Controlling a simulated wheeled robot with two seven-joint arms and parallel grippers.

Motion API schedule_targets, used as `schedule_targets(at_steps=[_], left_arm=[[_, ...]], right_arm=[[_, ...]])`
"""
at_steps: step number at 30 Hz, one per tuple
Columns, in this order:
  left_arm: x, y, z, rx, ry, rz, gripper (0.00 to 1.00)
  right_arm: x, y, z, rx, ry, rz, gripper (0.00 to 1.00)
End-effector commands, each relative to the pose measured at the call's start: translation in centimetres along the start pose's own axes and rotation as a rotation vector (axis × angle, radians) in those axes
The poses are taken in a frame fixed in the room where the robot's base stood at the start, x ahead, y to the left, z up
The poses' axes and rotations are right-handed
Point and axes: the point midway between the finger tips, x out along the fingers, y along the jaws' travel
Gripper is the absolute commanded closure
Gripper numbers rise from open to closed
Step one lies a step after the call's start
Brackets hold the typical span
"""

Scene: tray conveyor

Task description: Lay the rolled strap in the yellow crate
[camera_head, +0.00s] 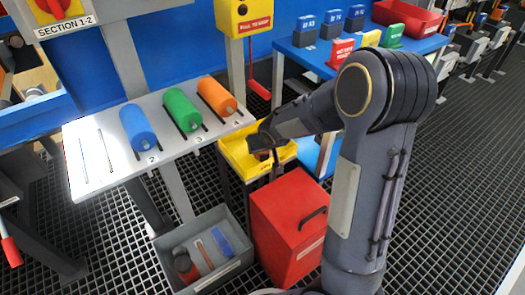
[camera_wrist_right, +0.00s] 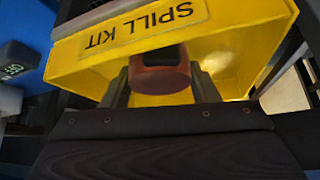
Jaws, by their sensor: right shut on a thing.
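The yellow crate (camera_head: 232,153) stands between the white roller shelf and the blue table in the head view. In the right wrist view the crate (camera_wrist_right: 72,65), labelled SPILL KIT, fills the space behind the fingers. My right gripper (camera_head: 264,152) is over the crate. In the right wrist view my right gripper (camera_wrist_right: 160,88) is shut on the brown rolled strap (camera_wrist_right: 160,75), which sits between its two fingers against the crate's yellow inside. I cannot tell whether the strap touches the crate floor. My left gripper is not in view.
A red box (camera_head: 280,207) with a black handle stands just in front of the crate. A grey bin (camera_head: 175,244) holding several items is left of it. Blue, green and orange rollers lie on the white shelf (camera_head: 85,180). The blue table (camera_head: 320,60) behind carries blocks and a red bin.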

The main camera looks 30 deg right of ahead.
Motion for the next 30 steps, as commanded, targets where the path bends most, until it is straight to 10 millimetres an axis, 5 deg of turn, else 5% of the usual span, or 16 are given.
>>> schedule_targets(at_steps=[11,12,17,30], left_arm=[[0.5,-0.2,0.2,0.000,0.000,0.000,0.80],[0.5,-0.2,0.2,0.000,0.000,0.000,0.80],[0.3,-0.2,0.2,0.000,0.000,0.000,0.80],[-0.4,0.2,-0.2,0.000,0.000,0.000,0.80]], right_arm=[[0.5,0.0,0.3,0.000,0.002,-0.001,0.69],[0.5,0.0,0.3,0.001,0.002,-0.001,0.45],[0.4,0.0,0.2,0.001,0.001,-0.001,0.24],[-1.1,-0.1,-0.1,0.001,0.004,-0.002,0.24]])
